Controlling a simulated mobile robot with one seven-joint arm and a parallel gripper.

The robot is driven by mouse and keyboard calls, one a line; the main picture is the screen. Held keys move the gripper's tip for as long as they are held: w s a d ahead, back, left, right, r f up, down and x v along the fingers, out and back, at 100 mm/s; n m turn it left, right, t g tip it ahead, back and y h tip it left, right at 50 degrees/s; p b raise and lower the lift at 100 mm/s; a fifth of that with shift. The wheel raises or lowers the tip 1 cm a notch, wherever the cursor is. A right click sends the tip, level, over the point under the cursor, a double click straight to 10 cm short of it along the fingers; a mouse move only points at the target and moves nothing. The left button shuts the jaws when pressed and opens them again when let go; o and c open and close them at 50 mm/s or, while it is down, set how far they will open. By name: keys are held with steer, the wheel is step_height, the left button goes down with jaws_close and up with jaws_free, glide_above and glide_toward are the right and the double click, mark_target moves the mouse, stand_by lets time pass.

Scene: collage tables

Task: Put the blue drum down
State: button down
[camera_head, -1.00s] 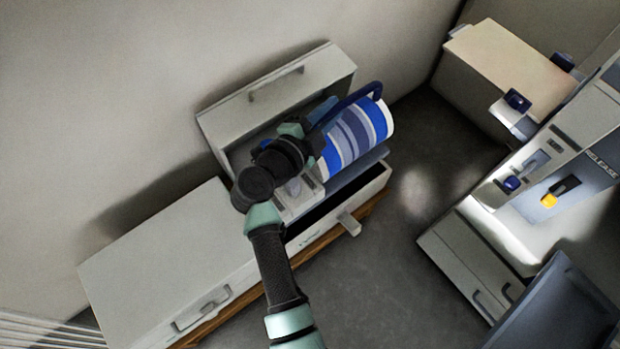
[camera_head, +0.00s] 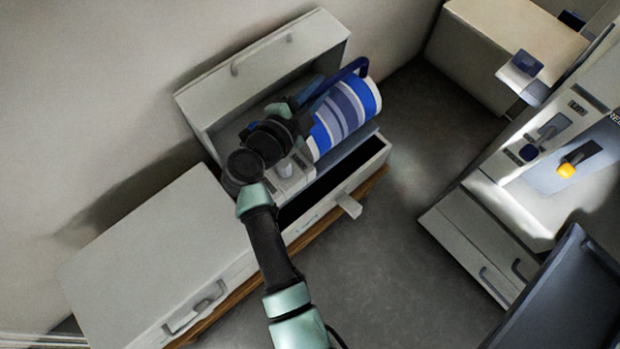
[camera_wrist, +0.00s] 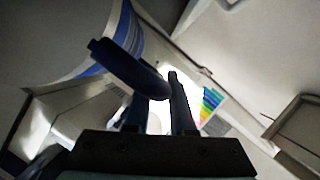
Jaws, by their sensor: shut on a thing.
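The blue drum (camera_head: 343,117) is a cylinder with blue, white and grey-blue stripes and a dark blue handle (camera_head: 350,70). It lies tilted on its side over the open cabinet (camera_head: 267,65) in the head view. In the wrist view the drum (camera_wrist: 124,35) shows at the upper left, with its dark blue handle (camera_wrist: 128,68) running to the fingers. My gripper (camera_wrist: 160,110) is shut on the handle. In the head view, my wrist hides part of the cabinet's inside, and I cannot tell whether the drum touches the cabinet.
A closed cabinet box (camera_head: 150,255) stands to the left of the open one. An open drawer (camera_head: 345,175) juts out below the drum. At the right are a panel with a yellow-tipped lever (camera_head: 567,170) and a beige-topped box (camera_head: 515,35). Grey floor (camera_head: 390,260) lies free between.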

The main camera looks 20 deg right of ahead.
steer(key=shift+w+f+b, duration=0.1)
steer(key=shift+f+b, duration=1.5)
steer(key=shift+f, duration=0.4)
step_height(320, 180, down, 10)
steer(key=b, duration=0.6)
steer(key=shift+r+b, duration=0.1)
steer(key=shift+b, duration=0.3)
steer(key=shift+f, duration=0.55)
steer(key=c, duration=1.2)
jaws_free()
steer(key=shift+f, duration=0.25)
steer(key=o, duration=0.4)
steer(key=shift+o, duration=0.2)
steer(key=shift+r, duration=0.15)
